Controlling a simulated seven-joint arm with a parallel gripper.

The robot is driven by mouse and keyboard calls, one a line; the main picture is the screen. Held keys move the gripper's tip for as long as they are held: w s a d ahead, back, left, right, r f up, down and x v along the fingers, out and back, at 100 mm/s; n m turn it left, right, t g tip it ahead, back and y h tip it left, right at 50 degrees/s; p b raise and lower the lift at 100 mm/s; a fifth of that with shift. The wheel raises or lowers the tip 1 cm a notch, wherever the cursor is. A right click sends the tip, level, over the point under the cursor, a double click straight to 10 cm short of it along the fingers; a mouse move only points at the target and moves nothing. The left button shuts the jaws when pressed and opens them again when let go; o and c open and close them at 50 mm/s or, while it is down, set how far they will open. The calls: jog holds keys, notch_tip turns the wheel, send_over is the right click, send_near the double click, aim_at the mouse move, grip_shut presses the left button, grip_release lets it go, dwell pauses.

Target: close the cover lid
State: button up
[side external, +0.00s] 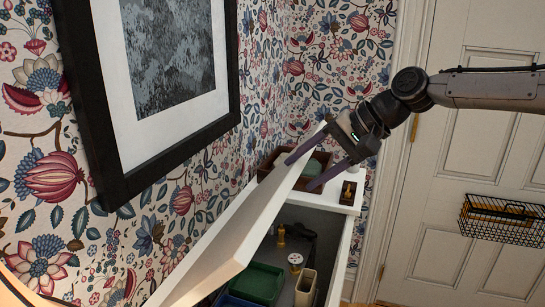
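The cover lid (255,218) is a long white panel. It stands tilted up and open over a white chest (340,262), whose inside shows below it. My gripper (298,175) comes in from the upper right and points down to the left at the lid's far end. Its two purple-grey fingers are spread apart. One finger appears on the left of the lid's edge and the other on the right. I cannot tell whether either finger touches the lid. The lid's hinge side is hidden.
Inside the chest are a green bin (258,283), a beige holder (306,287), a round white-topped item (295,260) and a brass piece (281,235). A brown wooden box (269,163) stands on the far ledge beside a small dark item (348,192). A framed picture (165,70) hangs at left.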

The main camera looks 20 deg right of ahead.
jog(key=shift+d, duration=0.1)
jog(key=shift+s+d+f, duration=1)
jog(key=shift+s+f, duration=0.05)
jog(key=shift+f, duration=0.1)
jog(key=v, duration=0.7)
